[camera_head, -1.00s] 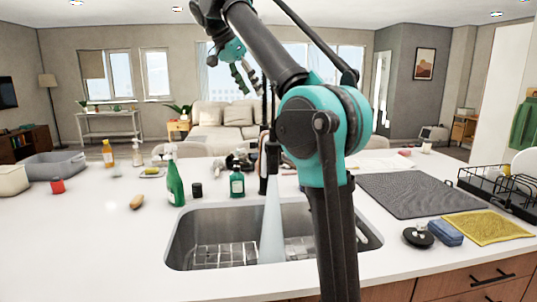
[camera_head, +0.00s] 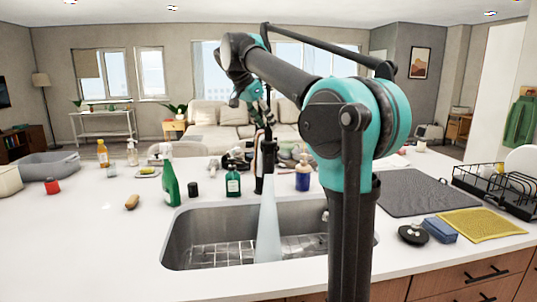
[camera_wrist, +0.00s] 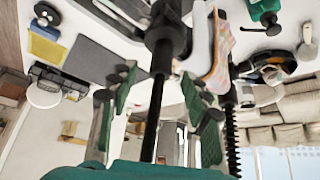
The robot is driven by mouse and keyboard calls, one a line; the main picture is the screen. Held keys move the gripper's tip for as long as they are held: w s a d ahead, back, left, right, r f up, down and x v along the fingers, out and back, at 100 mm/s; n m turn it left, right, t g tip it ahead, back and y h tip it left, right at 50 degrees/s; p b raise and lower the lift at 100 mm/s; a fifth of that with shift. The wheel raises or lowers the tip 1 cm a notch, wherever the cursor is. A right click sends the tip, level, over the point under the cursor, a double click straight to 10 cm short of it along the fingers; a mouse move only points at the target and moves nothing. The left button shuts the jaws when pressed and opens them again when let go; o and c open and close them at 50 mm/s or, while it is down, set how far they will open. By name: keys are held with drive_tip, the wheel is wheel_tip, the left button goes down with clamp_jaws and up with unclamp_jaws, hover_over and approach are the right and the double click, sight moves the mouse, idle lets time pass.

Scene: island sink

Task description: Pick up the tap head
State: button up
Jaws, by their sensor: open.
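The black tap head (camera_head: 268,152) stands above the sink (camera_head: 180,245), with a pale stream running down from it into the basin. In the wrist view the tap head (camera_wrist: 168,38) is at upper middle, and a thin black pipe runs from it down the picture between my fingers. My gripper (camera_wrist: 160,93) is open, its green-padded fingers spread on either side of this pipe. Contact with the pipe cannot be told. In the head view my gripper (camera_head: 264,110) is small, above and near the tap head, its fingers partly lost against the dark tap.
A green spray bottle (camera_head: 169,182), a teal bottle (camera_head: 233,182) and a blue bottle (camera_head: 302,176) stand behind the sink. A coiled black spring (camera_wrist: 232,140) is right of my fingers. A dark mat (camera_head: 410,193) and dish rack (camera_head: 495,185) lie right. The left counter front is clear.

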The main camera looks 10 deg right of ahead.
drive_tip(key=shift+x, duration=0.8)
clamp_jaws()
